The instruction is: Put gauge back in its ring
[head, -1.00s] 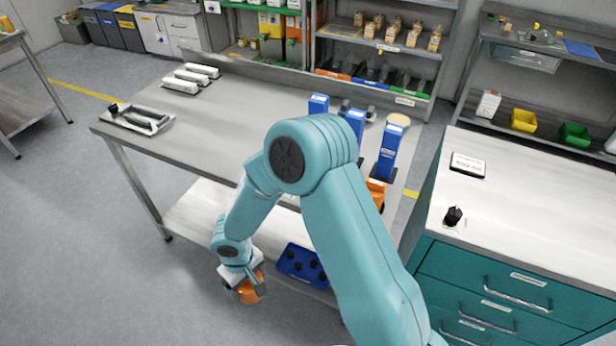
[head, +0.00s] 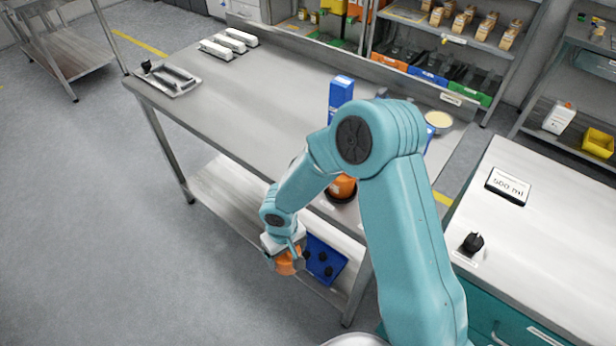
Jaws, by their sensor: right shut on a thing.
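My right gripper (head: 288,259) is shut on an orange thing (head: 287,267), held low in front of the steel table's front edge. The orange thing is mostly covered by the gripper; I cannot tell whether it is the gauge. Just right of it, a blue tray (head: 325,268) with several black round pieces is partly hidden. Another orange thing (head: 343,187) stands on the table on a dark round base, partly behind my arm. I cannot pick out the ring for certain. My left gripper is not in view.
The steel table (head: 230,110) has a lower shelf (head: 228,190). A blue upright box (head: 340,95) stands on top. Open floor (head: 90,230) lies at left.

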